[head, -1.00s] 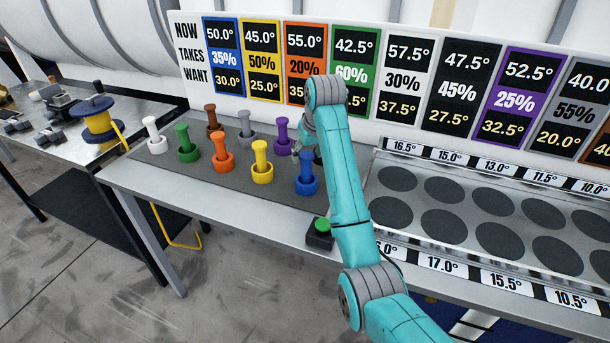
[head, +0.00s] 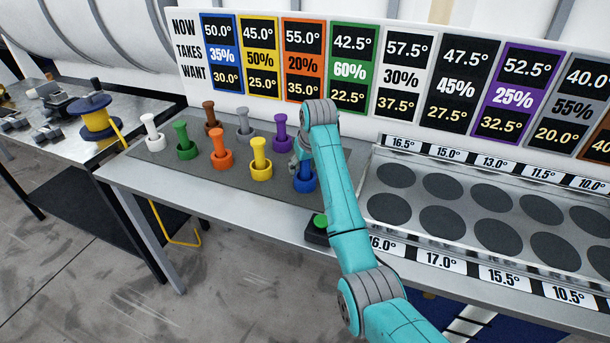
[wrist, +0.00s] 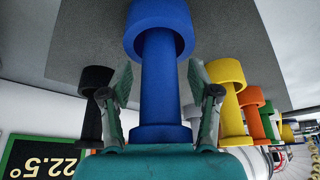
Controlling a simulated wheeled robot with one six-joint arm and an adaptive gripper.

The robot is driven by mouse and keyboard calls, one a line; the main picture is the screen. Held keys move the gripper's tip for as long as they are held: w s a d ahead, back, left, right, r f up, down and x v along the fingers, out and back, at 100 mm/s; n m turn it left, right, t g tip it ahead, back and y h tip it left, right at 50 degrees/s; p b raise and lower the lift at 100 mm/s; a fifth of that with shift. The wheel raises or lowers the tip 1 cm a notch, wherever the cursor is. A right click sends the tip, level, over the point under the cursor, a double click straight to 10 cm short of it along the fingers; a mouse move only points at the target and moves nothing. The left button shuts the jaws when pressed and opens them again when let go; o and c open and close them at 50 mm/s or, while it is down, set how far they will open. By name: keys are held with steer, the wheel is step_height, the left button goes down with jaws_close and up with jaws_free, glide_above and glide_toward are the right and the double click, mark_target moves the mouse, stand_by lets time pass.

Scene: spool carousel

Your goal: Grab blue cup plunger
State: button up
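The blue cup plunger (head: 306,184) stands upright in its cup on the dark mat, partly hidden by my arm in the head view. In the wrist view, which is upside down, the blue plunger (wrist: 160,85) fills the middle, with its cup at the top and its knob at the bottom. My gripper (head: 296,162) is low at the blue plunger. In the wrist view my gripper (wrist: 160,78) has one finger on each side of the blue shaft, with a gap visible on both sides. It is open and holds nothing.
A black plunger (wrist: 94,110) and a yellow plunger (wrist: 226,100) flank the blue one. Purple (head: 281,134), orange (head: 219,150) and several others stand on the mat (head: 225,190). A green button (head: 319,221) is at the front edge. A tray with round spots (head: 415,200) lies right.

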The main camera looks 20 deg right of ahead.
jaws_close()
steer(key=shift+r, duration=0.1)
